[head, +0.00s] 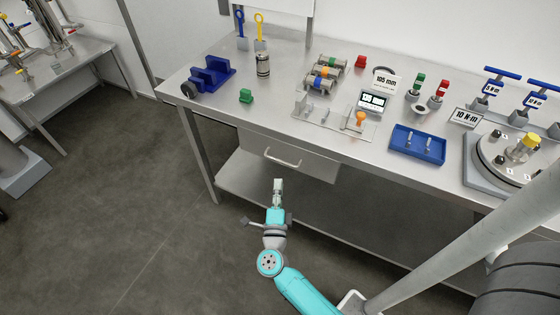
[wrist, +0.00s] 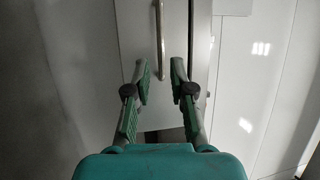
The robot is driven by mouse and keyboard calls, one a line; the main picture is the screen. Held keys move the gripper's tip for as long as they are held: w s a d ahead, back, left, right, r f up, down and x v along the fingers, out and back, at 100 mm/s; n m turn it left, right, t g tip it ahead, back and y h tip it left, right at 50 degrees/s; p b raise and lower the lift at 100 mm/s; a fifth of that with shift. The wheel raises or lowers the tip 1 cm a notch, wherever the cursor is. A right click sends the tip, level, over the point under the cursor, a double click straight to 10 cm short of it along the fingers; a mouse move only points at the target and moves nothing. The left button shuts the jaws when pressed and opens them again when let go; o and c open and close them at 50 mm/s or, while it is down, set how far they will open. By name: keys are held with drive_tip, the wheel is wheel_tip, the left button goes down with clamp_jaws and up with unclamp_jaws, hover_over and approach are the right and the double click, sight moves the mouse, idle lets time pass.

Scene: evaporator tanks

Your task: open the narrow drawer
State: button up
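The narrow drawer (head: 300,162) hangs under the left part of the steel workbench, with a metal bar handle (head: 282,157) on its front. In the head view my gripper (head: 278,184) is just below and in front of the handle. In the wrist view the drawer front (wrist: 172,105) lies beyond my fingers, and the handle (wrist: 159,40) runs up the picture between and above the fingertips. The drawer looks shut or nearly so; I cannot tell exactly.
The workbench (head: 225,85) carries several tools, a blue tray (head: 418,144) and a round fixture (head: 508,153). A lower shelf (head: 240,177) lies under the bench. A grey diagonal pole (head: 450,245) crosses the lower right. The floor (head: 130,190) to the left is clear.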

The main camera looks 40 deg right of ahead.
sight(280, 161)
drive_tip(key=x, duration=0.9)
drive_tip(key=shift+w+d+r, duration=0.15)
drive_tip(key=shift+w+d, duration=0.1)
drive_tip(key=shift+d, duration=0.05)
clamp_jaws()
